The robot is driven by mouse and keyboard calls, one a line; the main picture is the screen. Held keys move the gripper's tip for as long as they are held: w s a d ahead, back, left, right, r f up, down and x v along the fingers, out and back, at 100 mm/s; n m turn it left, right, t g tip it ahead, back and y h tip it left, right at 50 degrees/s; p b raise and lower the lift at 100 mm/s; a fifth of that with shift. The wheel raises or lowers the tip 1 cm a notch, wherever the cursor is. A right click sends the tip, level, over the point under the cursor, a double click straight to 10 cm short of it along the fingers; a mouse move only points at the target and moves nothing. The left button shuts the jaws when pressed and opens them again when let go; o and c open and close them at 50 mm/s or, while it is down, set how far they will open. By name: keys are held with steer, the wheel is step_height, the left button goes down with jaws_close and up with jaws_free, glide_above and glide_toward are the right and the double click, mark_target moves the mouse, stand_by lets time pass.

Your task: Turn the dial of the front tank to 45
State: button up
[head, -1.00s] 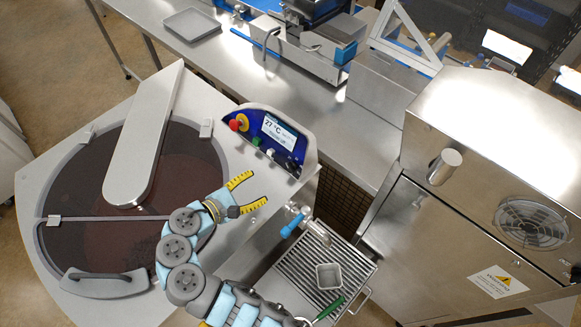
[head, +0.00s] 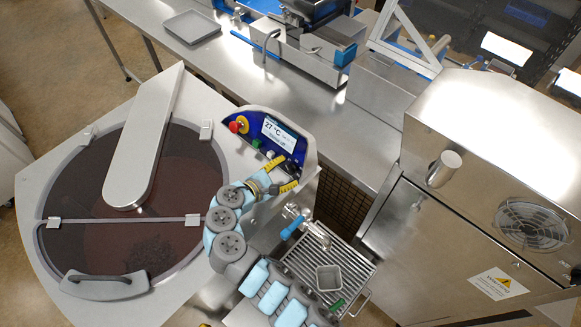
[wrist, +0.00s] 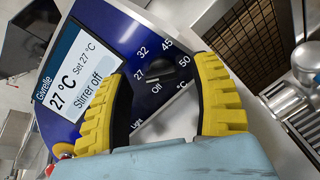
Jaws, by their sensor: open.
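The front tank (head: 180,165) is a round vat with a dark liquid under clear lids. Its blue control panel (head: 262,140) stands at the tank's right edge. In the wrist view the screen (wrist: 75,85) reads 27 °C, Set 27 °C, Stirrer off. The dark dial (wrist: 160,85) has marks Off, 27, 32, 45 and 50 around it; where it points is hard to tell. My gripper (wrist: 166,75) is open, its yellow-and-black fingers on either side of the dial in the picture. Contact with the dial cannot be seen. In the head view my gripper (head: 281,175) is just below the panel.
A steel cabinet (head: 490,170) fills the right side. A steel bench with a grey tray (head: 192,25) runs behind.

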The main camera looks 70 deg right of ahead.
steer(key=shift+x, duration=1.05)
jaws_close()
